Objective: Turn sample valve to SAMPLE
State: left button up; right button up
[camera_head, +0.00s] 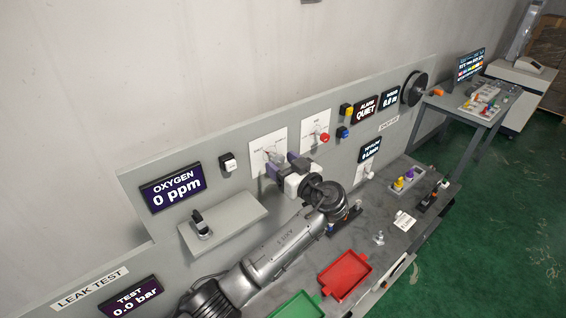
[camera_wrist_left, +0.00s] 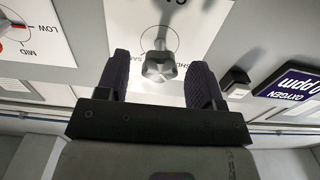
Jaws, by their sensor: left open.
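The sample valve is a grey metal knob (camera_wrist_left: 160,64) on a white wall plate (camera_head: 257,139) of the grey back panel. In the left wrist view its plate (camera_wrist_left: 207,40) has partly hidden lettering, so I cannot read the full position marks. My left gripper (camera_head: 281,162) is at this plate and hides much of the knob in the head view. In the left wrist view its dark, ribbed fingers (camera_wrist_left: 161,78) stand open, one to each side of the knob, with a visible gap on both sides. My right gripper is not in view.
A second plate with a red knob (camera_head: 324,138) is just right of the valve. The oxygen display (camera_head: 172,187) reads 0 ppm. A small shelf (camera_head: 235,222) juts out below left, holding a dark device (camera_head: 201,226). A red tray (camera_head: 345,277) and green tray (camera_head: 298,306) sit on the bench.

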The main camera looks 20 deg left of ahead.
pick_arm(q)
jog(key=shift+c, duration=0.4)
jog(key=c, duration=0.8)
jog(key=shift+c, duration=0.2)
